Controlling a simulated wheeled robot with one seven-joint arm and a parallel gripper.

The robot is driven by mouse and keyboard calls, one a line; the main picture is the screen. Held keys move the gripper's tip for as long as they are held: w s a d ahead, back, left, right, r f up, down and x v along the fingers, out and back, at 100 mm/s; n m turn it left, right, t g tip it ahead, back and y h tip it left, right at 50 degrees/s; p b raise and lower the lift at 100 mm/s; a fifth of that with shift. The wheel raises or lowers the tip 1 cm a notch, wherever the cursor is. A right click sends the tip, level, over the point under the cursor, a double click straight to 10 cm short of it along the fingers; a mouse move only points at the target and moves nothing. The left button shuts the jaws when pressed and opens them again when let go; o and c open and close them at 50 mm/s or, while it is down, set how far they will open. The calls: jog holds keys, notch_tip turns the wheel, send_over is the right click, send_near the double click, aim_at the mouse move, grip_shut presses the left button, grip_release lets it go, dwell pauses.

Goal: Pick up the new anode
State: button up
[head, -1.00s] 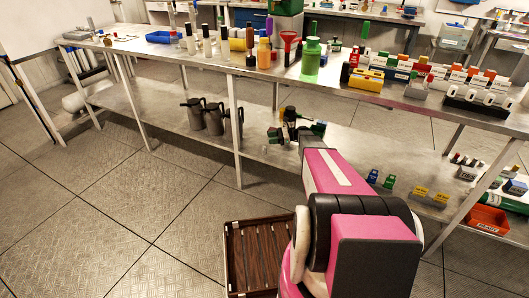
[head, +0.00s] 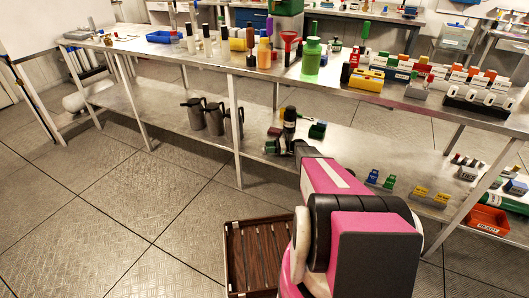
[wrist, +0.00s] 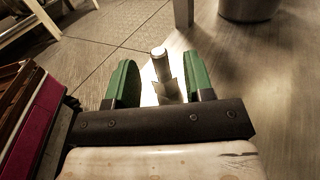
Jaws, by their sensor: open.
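My gripper (wrist: 162,84) has two green-padded fingers, spread open in the wrist view. A slim pale metallic rod (wrist: 162,66), which looks like the anode, shows in the gap between them. A small pale tag or plate sits low on it. I see clear space between the rod and each finger, and its lower end is hidden behind the palm. In the head view my gripper (head: 272,147) is low over the lower shelf (head: 342,158), near its front edge. I cannot pick out the rod there; the arm and hand cover that spot.
Dark jugs (head: 214,117) stand left of the gripper on the lower shelf. A table leg (head: 236,125) stands close by. The upper tabletop (head: 225,68) overhangs the shelf. A brown slatted crate (head: 229,262) is in front.

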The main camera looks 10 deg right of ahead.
jog(key=a, duration=0.4)
jog(key=shift+w+a, duration=0.25)
jog(key=shift+a, duration=0.15)
grip_shut()
jog(key=shift+r, duration=0.15)
